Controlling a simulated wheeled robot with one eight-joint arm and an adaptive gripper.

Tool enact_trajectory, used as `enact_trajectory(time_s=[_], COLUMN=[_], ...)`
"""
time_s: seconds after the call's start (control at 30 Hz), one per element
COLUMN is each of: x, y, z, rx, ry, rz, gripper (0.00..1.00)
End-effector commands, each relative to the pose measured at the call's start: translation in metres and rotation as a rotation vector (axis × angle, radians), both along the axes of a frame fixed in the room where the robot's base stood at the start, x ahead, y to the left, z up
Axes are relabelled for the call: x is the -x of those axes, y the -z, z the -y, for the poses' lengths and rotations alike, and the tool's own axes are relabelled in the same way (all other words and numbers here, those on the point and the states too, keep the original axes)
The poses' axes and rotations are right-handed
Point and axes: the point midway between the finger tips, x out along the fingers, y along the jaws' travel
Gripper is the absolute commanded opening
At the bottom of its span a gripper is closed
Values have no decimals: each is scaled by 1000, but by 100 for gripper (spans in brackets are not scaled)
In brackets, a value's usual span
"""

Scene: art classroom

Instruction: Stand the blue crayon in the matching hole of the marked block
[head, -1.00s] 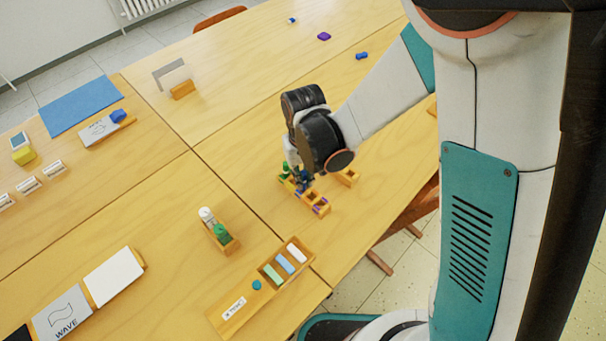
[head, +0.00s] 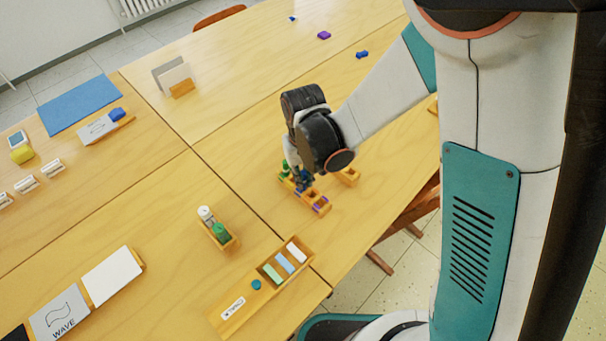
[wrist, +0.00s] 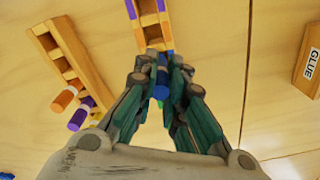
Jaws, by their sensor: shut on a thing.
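My gripper (wrist: 160,85) is shut on the blue crayon (wrist: 162,78), which shows between the fingertips in the wrist view. The marked block (wrist: 150,24), wooden with coloured bands, lies just beyond the fingertips. In the head view my gripper (head: 302,180) is low over the far end of the marked block (head: 322,207), whose near end has purple marks. A green crayon (head: 285,167) stands beside my gripper there. The fingers hide the blue crayon's lower end, so I cannot tell whether it is in a hole.
A second wooden block (wrist: 75,60) with orange and purple crayons is left in the wrist view. A GLUE-labelled block (wrist: 309,68) is at right. In the head view, a bottle holder (head: 220,236) and a chalk tray (head: 262,283) stand nearer. The table behind is mostly clear.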

Motion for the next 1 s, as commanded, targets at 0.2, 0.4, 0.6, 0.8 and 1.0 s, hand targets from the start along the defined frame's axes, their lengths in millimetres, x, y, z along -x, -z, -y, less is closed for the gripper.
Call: enact_trajectory(time_s=[0.2,0.4,0.6,0.8,1.0], x=[0,0,0,0,0], y=[0,0,3,6,8], z=[0,0,0,0,0], rx=[0,0,0,0,0], ry=[0,0,0,0,0], rz=[0,0,0,0,0], gripper=[0,0,0,0,0])
